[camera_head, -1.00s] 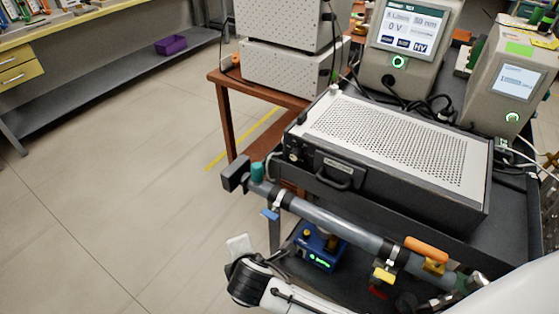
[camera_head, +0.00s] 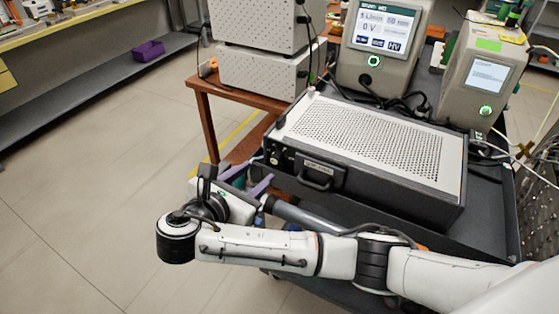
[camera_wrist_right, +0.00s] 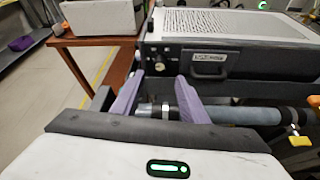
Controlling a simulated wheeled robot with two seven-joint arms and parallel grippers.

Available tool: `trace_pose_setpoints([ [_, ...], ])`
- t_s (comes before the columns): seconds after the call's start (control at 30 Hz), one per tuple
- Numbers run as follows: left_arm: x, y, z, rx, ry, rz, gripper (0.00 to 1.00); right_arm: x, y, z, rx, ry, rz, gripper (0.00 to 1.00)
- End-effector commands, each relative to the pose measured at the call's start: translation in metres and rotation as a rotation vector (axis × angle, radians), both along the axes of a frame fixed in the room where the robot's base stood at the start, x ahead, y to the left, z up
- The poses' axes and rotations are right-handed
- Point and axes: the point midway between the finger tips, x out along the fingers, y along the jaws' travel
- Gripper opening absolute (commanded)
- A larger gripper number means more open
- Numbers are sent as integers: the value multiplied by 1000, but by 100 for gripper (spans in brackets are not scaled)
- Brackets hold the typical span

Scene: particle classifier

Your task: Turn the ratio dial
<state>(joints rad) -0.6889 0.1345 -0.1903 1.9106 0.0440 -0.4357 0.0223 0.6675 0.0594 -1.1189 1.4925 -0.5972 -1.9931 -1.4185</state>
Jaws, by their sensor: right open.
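A black case (camera_head: 385,178) with a perforated grey top stands on the dark cart. Its front has a handle (camera_head: 318,178), a label and a small round knob (camera_wrist_right: 188,62) near the left end, which looks like the dial; I cannot read its marking. My right gripper (camera_head: 264,168) is at the front-left corner of the case. In the right wrist view its two purple fingers (camera_wrist_right: 160,76) are spread and empty, pointing at the case front. I cannot tell whether anything touches. My left gripper is not in view.
A grey tube (camera_wrist_right: 235,116) with clamps runs along the cart's front, close below the fingers. Two instruments with lit screens (camera_head: 383,32) (camera_head: 490,75) stand behind. A brown table (camera_head: 205,100) with pale boxes (camera_head: 262,70) is at back left. The floor at left is clear.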

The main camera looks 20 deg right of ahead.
Motion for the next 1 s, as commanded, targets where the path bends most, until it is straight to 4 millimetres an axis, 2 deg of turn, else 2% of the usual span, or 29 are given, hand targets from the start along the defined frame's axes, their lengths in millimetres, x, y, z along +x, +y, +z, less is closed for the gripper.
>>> trace_pose_setpoints([
  [0.4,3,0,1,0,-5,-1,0,45,-53,-28,-1,1,-7,40],
  [0.6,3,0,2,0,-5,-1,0,55,-64,-35,3,2,-3,40],
  [0.9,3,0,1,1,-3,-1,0,57,-65,-36,3,2,-3,40],
  [1.0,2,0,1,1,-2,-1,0,57,-65,-36,3,2,-3,23],
])
